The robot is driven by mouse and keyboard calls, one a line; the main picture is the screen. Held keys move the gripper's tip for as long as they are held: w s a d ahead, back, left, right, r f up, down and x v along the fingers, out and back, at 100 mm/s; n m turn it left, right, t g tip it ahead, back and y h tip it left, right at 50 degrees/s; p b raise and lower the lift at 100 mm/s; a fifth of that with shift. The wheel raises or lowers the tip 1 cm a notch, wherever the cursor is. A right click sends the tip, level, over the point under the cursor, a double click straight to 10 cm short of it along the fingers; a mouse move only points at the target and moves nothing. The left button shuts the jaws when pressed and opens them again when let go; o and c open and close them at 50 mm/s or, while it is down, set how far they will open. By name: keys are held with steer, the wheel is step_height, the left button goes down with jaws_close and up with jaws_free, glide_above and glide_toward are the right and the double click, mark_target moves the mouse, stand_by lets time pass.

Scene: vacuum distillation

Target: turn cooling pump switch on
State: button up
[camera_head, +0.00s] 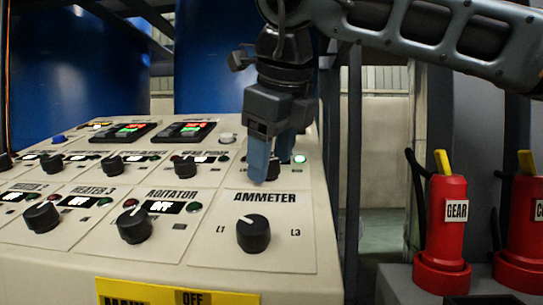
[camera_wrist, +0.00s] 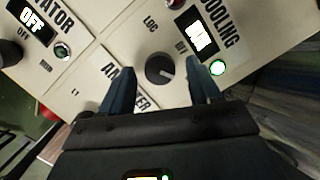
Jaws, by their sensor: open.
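The cooling switch is a round black knob (camera_wrist: 159,68) on the cream panel. Its white pointer line shows in the wrist view. The word COOLING stands beside a small white display (camera_wrist: 197,36) whose turned text I cannot read surely. A green lamp (camera_wrist: 218,68) beside it is lit and also shows in the head view (camera_head: 300,158). My gripper (camera_head: 270,168) is open over the panel, its blue fingers pointing down. In the wrist view my gripper (camera_wrist: 153,68) has one finger on each side of the knob. In the head view the fingers hide the knob; contact cannot be told.
The ammeter knob (camera_head: 253,233) is in front of my gripper. The agitator knob (camera_head: 134,225) and other knobs stand to the left, with their displays. A yellow label (camera_head: 175,293) is on the front edge. Red pump-like units (camera_head: 446,225) stand to the right, beyond a gap.

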steer(key=v, duration=0.7)
steer(key=shift+s+r, duration=0.15)
steer(key=shift+r, duration=0.05)
steer(key=shift+s, duration=0.1)
